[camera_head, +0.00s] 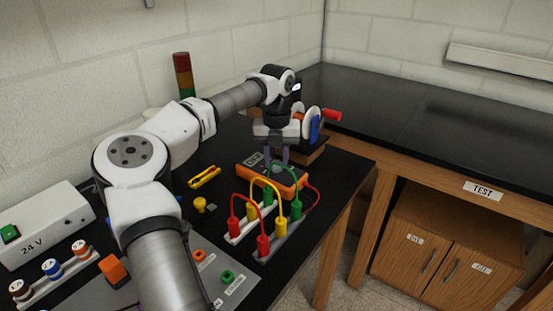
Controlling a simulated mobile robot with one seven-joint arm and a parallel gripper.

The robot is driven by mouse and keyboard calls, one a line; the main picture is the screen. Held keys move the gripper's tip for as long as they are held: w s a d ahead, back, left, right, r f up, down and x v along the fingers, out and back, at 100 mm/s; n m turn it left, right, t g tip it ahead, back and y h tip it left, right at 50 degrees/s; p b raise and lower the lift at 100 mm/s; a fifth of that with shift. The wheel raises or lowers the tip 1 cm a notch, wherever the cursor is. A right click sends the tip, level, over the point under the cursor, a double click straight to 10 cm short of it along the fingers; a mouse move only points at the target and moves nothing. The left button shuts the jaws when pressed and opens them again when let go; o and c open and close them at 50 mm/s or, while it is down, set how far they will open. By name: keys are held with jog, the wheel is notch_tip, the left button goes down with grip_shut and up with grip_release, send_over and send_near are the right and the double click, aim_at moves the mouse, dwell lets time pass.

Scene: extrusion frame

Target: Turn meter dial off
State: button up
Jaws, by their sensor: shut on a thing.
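The orange and dark meter (295,188) lies on the black bench near its right edge, with its display at the upper left of its face. My gripper (277,161) points down onto the meter's face from above. Its fingers are shut at the place of the meter's dial. The dial itself is hidden by the fingers, so its setting cannot be read. A red lead and a green lead run close to the meter's right and front sides.
A yellow tool (204,177) and yellow knob (200,204) lie to the left. A red-handled device (331,114) stands behind. The right-hand bench (420,135) is mostly clear.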

aim_at(276, 162)
jog(key=shift+n, duration=0.3)
jog(key=o, duration=1)
notch_tip(276, 162, up, 14)
jog(key=shift+f+b, duration=0.1)
jog(key=shift+b, duration=0.55)
